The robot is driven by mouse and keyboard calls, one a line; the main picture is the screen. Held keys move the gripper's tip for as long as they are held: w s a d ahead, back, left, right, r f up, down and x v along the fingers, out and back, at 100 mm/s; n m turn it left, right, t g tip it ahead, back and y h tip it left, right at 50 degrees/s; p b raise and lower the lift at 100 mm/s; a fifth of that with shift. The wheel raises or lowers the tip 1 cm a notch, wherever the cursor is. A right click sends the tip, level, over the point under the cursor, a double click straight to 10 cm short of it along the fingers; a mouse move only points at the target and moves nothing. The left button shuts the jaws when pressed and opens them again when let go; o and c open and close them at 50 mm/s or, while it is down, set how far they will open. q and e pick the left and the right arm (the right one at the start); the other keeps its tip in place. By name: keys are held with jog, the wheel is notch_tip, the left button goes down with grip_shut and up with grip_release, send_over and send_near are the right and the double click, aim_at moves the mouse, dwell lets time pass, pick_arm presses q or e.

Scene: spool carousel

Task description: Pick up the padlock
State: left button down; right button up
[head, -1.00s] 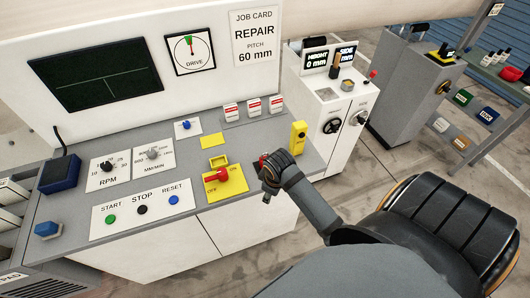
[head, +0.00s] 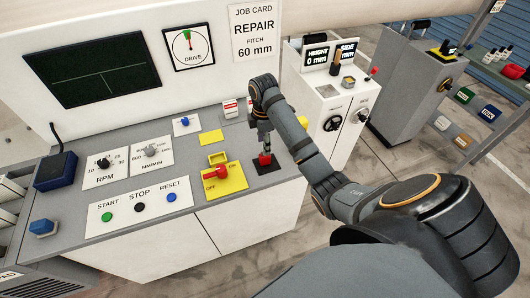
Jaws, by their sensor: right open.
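The padlock (head: 265,160) is a small red block with its top close under my right gripper. It stands on a black pad (head: 268,169) at the right part of the grey counter. My right gripper (head: 265,149) points down over the padlock, open, with its fingertips at the padlock's top. I cannot tell whether they touch it or reach around it. The padlock's upper part is partly hidden by the fingers. My left gripper is not in view.
A yellow switch plate (head: 225,183) with a red handle (head: 215,172) lies just left of the pad. White-and-red tags (head: 230,107) stand behind, partly hidden by my arm. A white machine (head: 325,105) stands to the right, beyond a gap.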

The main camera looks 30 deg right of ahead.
aim_at(265, 159)
notch_tip(265, 159, down, 3)
jog(key=shift+w+f+b, duration=0.15)
jog(key=shift+b, duration=0.8)
jog(key=f+b, duration=0.4)
jog(key=shift+d+f+b, duration=0.25)
jog(key=shift+f+b, duration=0.05)
jog(key=shift+f, duration=0.25)
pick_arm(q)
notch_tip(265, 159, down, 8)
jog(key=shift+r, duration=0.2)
pick_arm(e)
grip_shut()
